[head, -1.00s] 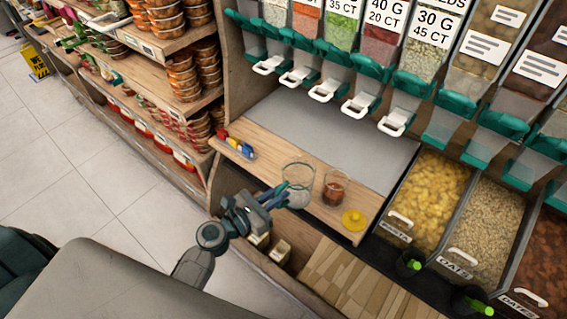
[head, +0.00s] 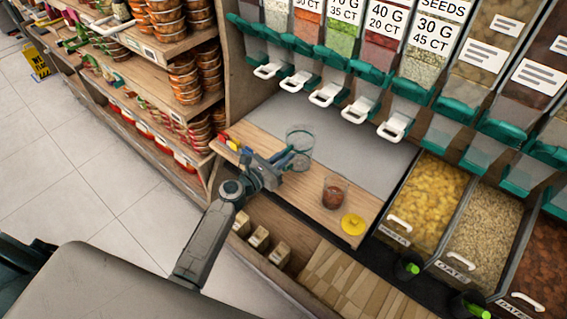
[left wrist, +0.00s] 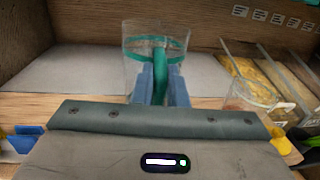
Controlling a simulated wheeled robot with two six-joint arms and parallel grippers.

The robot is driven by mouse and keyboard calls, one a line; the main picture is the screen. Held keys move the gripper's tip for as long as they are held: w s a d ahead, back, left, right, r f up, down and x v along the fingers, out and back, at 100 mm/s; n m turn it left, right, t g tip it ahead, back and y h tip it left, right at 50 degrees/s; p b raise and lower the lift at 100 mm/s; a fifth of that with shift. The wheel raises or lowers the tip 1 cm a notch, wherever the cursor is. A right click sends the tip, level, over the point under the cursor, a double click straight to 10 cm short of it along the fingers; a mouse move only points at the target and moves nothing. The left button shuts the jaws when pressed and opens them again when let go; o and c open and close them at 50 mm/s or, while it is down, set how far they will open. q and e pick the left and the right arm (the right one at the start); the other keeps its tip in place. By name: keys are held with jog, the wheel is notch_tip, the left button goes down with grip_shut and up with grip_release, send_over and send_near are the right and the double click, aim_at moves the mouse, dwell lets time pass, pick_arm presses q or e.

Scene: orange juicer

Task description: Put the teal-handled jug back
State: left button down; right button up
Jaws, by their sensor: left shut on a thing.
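The clear jug (head: 300,138) has a teal band and a teal handle, and it also shows in the left wrist view (left wrist: 135,65). My left gripper (head: 286,160) is shut on the handle; its blue fingers (left wrist: 160,85) flank the teal grip. The jug looks upright, over the back part of the wooden shelf near the grey surface (head: 345,135). I cannot tell whether its base touches. My right gripper is not in view.
A small glass with brown contents (head: 335,192) and a yellow lid (head: 353,224) stand on the wooden shelf (head: 310,205) to the right. Small coloured items (head: 232,145) lie at its left end. Dispensers with white handles (head: 327,95) hang above the grey surface.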

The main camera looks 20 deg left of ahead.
pick_arm(q)
jog(key=shift+w+f+b, duration=0.2)
jog(key=shift+f+b, duration=0.15)
jog(key=shift+f, duration=1.45)
jog(key=c, duration=1.5)
grip_release()
jog(key=shift+o, duration=0.2)
jog(key=shift+s+a, duration=0.2)
jog(key=shift+s, duration=0.15)
jog(key=b+v, duration=0.3)
jog(key=v, duration=0.8)
